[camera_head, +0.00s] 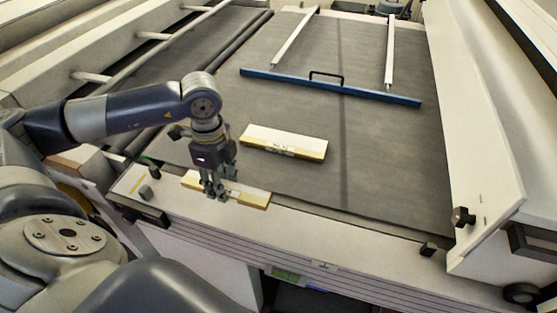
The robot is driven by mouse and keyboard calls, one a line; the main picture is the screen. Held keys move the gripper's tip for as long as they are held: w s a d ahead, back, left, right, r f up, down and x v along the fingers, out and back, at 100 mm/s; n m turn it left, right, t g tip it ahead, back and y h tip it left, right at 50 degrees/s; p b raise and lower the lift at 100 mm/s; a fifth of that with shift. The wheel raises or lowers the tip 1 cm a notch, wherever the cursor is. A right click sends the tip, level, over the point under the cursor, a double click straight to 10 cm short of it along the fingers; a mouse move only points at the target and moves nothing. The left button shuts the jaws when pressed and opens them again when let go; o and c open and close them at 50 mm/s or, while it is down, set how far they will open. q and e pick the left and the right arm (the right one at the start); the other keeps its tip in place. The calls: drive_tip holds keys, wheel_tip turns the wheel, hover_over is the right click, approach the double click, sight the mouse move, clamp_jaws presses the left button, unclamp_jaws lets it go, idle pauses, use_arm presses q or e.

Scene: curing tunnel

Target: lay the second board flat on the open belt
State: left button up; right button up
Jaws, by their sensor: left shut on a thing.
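One board (284,141), pale with a yellowish edge, lies flat on the dark grey belt (385,190) near its front. A second board (256,198) of the same look is at the front edge of the belt, closer to me. My left gripper (217,190) points down over this nearer board and is shut on it, covering part of its middle. Whether the nearer board touches the surface below cannot be told. My right gripper is not in view.
A blue bar (330,87) with a black handle crosses the belt behind the boards. A white side wall (470,120) bounds the belt at right. A white front ledge (330,232) runs along the near edge. The belt right of the boards is clear.

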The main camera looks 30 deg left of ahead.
sight(270, 172)
use_arm(q)
drive_tip(key=w+p, duration=0.1)
drive_tip(key=w+d, duration=0.1)
drive_tip(key=w, duration=0.1)
drive_tip(key=w+p, duration=0.1)
drive_tip(key=w, duration=0.1)
drive_tip(key=shift+w+d+r+p, duration=0.1)
drive_tip(key=shift+w+d+p, duration=0.2)
drive_tip(key=shift+d, duration=0.1)
drive_tip(key=w, duration=0.2)
drive_tip(key=w+d+p, duration=0.1)
drive_tip(key=shift+w+f, duration=0.25)
drive_tip(key=shift+w, duration=0.1)
drive_tip(key=w, duration=0.2)
drive_tip(key=w+p, duration=0.1)
drive_tip(key=shift+w+d+f, duration=0.25)
drive_tip(key=shift+d+f, duration=0.05)
drive_tip(key=shift+w, duration=0.25)
drive_tip(key=shift+w+d+f+p, duration=0.1)
drive_tip(key=shift+w+d+p, duration=0.15)
drive_tip(key=shift+w+p, duration=0.2)
wheel_tip(270, 172, down, 3)
drive_tip(key=shift+f+p, duration=0.15)
drive_tip(key=shift+p, duration=0.6)
drive_tip(key=shift+f, duration=0.15)
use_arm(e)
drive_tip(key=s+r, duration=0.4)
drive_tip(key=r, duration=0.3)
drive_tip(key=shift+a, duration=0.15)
